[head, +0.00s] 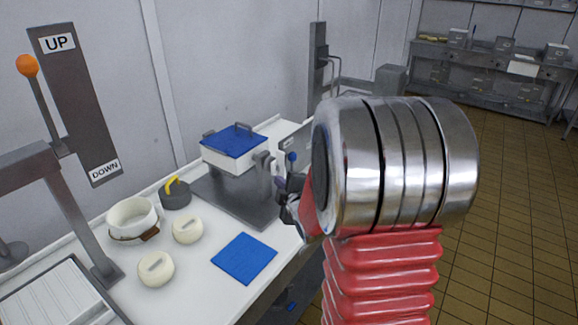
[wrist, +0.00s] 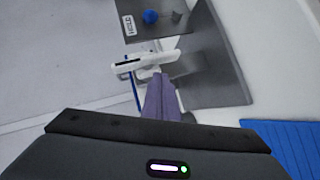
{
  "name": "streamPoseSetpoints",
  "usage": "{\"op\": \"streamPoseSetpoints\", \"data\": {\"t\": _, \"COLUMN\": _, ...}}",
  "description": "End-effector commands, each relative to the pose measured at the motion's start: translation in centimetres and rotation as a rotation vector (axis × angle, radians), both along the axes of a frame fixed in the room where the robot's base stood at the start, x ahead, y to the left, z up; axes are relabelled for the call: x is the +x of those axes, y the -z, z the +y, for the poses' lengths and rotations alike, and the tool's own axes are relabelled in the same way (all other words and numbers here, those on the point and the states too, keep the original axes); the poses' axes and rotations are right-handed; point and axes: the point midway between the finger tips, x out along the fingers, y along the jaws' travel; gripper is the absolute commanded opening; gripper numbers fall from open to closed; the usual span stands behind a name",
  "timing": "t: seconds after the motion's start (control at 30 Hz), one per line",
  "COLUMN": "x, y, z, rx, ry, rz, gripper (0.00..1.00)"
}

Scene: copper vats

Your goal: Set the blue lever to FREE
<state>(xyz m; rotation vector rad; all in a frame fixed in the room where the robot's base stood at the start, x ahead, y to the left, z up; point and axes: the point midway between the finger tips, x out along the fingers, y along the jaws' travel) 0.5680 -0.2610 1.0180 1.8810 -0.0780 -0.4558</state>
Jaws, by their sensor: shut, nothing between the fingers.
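The blue lever's round knob (head: 291,157) shows in the head view, just above my gripper (head: 290,187). In the wrist view the blue knob (wrist: 151,16) is at the top, on a dark grey plate (wrist: 204,20), right next to a label reading HOLD (wrist: 129,25). A FREE label is not visible. My gripper (wrist: 160,82) is shut and empty, its fingers together below the knob in the picture. A white slotted piece (wrist: 145,63) lies between the fingertips and the knob; I cannot tell whether the fingers touch it. My arm partly hides this area in the head view.
A white box with a blue top (head: 235,143) stands on a grey base left of the gripper. A blue mat (head: 244,258), cream round lids (head: 156,268) and a white pot (head: 133,217) are on the counter. An orange-knobbed lever (head: 27,66) stands at an UP/DOWN plate.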

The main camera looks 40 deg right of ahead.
Motion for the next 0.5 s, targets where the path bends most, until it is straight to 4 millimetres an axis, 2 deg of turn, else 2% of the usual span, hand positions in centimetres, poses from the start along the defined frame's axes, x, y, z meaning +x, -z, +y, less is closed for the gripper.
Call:
{"op": "streamPoseSetpoints", "data": {"t": 0.1, "x": 0.1, "y": 0.9, "z": -1.3, "rx": -0.055, "ry": -0.015, "rz": -0.023, "gripper": 0.0}}
{"op": "streamPoseSetpoints", "data": {"t": 0.5, "x": -0.3, "y": 3.2, "z": -4.3, "rx": -0.226, "ry": -0.06, "rz": -0.108, "gripper": 0.0}}
